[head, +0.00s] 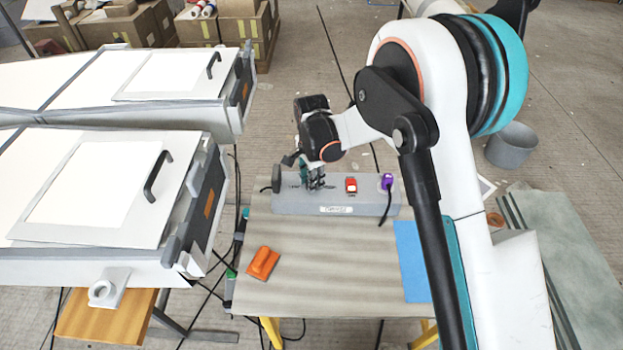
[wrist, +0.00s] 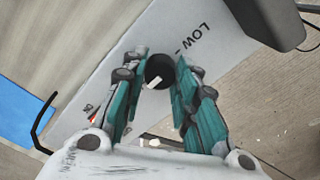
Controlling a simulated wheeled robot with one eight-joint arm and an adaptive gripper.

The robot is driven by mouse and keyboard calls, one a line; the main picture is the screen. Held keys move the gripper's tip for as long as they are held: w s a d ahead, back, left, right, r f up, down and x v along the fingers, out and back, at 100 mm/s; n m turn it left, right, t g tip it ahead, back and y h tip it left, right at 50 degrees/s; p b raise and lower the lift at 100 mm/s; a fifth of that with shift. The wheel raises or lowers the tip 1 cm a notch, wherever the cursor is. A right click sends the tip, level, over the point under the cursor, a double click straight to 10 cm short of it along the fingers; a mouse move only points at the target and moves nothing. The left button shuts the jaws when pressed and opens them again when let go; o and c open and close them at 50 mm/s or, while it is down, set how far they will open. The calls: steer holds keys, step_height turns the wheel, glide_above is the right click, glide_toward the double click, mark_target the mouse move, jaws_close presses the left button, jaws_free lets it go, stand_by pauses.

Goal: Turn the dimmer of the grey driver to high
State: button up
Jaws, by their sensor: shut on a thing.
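The grey driver (head: 290,206) is a long box lying across the far part of the table, with a small label on its front. My gripper (head: 316,183) reaches down onto the left half of its top. In the wrist view, the teal-padded fingers of my gripper (wrist: 160,76) stand on both sides of a round black dimmer knob (wrist: 159,66) and are shut on it. A white mark shows on the knob's lower side in that picture. The word LOW is printed on the driver's top (wrist: 205,50), above and right of the knob. No HIGH marking is readable.
A red switch (head: 351,185) and a purple plug (head: 387,181) with a black cable are on the driver's right half. A black round part (head: 277,178) stands at its left end. An orange block (head: 263,263) and a blue sheet (head: 412,260) lie on the table (head: 330,285).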

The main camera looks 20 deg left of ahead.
steer(key=o, duration=1.1)
step_height(320, 180, up, 12)
